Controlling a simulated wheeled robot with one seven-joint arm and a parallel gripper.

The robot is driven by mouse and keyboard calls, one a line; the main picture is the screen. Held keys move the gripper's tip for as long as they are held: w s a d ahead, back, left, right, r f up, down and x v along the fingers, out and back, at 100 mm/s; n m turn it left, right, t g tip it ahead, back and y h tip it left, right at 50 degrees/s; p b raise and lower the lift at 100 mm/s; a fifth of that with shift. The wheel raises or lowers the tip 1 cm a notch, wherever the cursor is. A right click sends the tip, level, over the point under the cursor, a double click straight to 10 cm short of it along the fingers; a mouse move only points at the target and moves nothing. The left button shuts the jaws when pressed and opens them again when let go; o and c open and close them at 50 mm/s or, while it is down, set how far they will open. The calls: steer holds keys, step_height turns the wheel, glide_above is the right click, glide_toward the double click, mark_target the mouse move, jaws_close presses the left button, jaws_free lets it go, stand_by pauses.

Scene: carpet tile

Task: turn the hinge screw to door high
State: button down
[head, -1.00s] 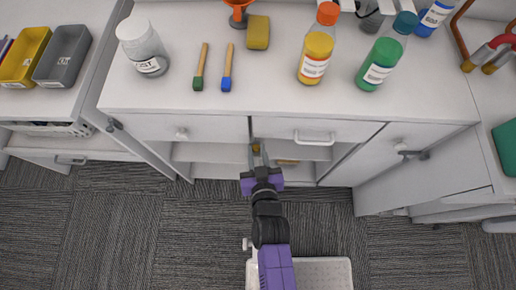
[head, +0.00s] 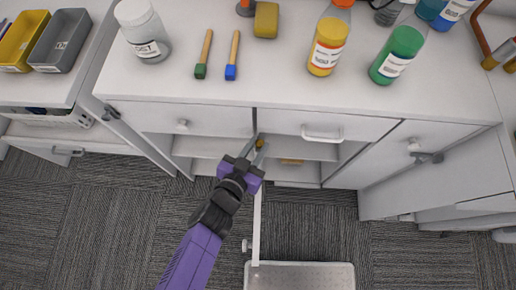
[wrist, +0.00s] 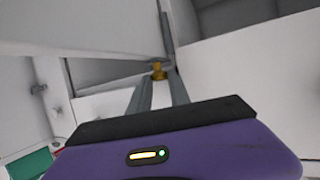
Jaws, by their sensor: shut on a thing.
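The hinge screw (wrist: 158,72) is a small brass-coloured piece on the cabinet's middle upright, just under the drawer fronts. In the head view it shows as a yellow spot (head: 260,141). My gripper (head: 253,152) reaches it from below and in front. In the wrist view the two grey fingers (wrist: 160,82) are shut on the screw, with its top showing between their tips. The open cabinet door (head: 256,225) stands out toward me, seen edge-on, with a round knob (head: 246,245) on its left face. The screw's lower part is hidden by the fingers.
Bottles (head: 328,45), brushes (head: 204,55) and a yellow sponge (head: 266,20) stand or lie on the countertop (head: 275,85). A drawer handle (head: 322,135) juts out right of the screw. A pale tray (head: 300,276) lies on the carpet.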

steer(key=shift+w+a+f+m+g+h+b, duration=0.1)
steer(key=shift+a+m+g+h+b, duration=0.05)
steer(key=shift+m+g+h+b, duration=0.3)
steer(key=shift+a+f+m+g+h+b, duration=0.15)
steer(key=shift+m+g+h+b, duration=0.1)
steer(key=shift+m+h+b, duration=0.3)
steer(key=shift+r, duration=0.15)
steer(key=c, duration=1.5)
jaws_free()
steer(key=shift+c, duration=0.2)
steer(key=v, duration=0.7)
steer(key=shift+s+a, duration=0.25)
steer(key=shift+a+r+m, duration=0.1)
steer(key=shift+m, duration=0.3)
